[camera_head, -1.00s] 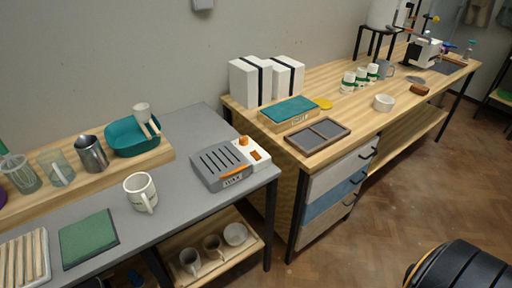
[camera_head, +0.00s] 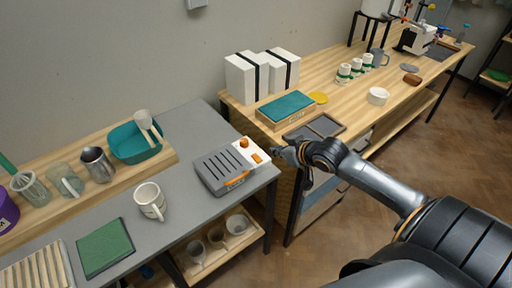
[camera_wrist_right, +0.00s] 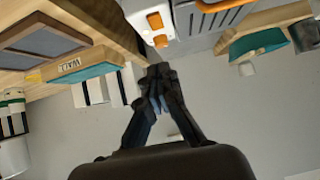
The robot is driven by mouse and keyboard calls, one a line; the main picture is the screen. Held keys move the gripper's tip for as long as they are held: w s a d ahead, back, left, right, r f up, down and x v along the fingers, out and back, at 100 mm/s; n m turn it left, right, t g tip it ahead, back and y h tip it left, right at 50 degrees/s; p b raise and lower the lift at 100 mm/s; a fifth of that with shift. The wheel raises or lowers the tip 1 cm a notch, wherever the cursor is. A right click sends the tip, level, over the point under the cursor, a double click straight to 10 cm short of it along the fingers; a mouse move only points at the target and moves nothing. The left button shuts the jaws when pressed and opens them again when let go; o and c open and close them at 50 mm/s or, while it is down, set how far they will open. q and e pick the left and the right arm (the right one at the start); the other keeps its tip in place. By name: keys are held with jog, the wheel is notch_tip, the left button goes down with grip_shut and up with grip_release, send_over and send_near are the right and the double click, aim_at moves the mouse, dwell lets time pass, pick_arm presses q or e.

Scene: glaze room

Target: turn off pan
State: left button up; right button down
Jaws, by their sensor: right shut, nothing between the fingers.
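The pan, a grey slotted hot plate (camera_head: 219,169) with a white control panel, sits at the right end of the grey table. Its panel carries an orange round knob (camera_head: 244,143) and an orange switch (camera_head: 257,158). In the right wrist view, the knob (camera_wrist_right: 154,20) and the switch (camera_wrist_right: 161,41) show at the top, just beyond the fingertips. My right gripper (camera_head: 277,150) is shut and empty, just to the right of the panel; it also shows in the right wrist view (camera_wrist_right: 158,78). I cannot tell whether it touches the panel. My left gripper is not in view.
A white mug (camera_head: 149,201) and a green mat (camera_head: 104,248) are on the grey table. A teal bin (camera_head: 134,145) stands on the raised shelf. To the right, the wooden bench holds a framed tray (camera_head: 326,124), a teal-topped box (camera_head: 286,110) and white boxes (camera_head: 241,80).

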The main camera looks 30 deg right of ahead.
jog(key=shift+a+r, duration=0.25)
jog(key=shift+r, duration=0.35)
jog(key=p, duration=0.1)
send_over(258, 160)
jog(key=f, duration=0.3)
jog(key=s+f, duration=0.1)
jog(key=f, duration=0.1)
jog(key=shift+f, duration=0.3)
jog(key=f, duration=0.3)
jog(key=shift+w+f+p, duration=0.25)
jog(key=shift+w+p, duration=0.15)
jog(key=shift+f, duration=0.5)
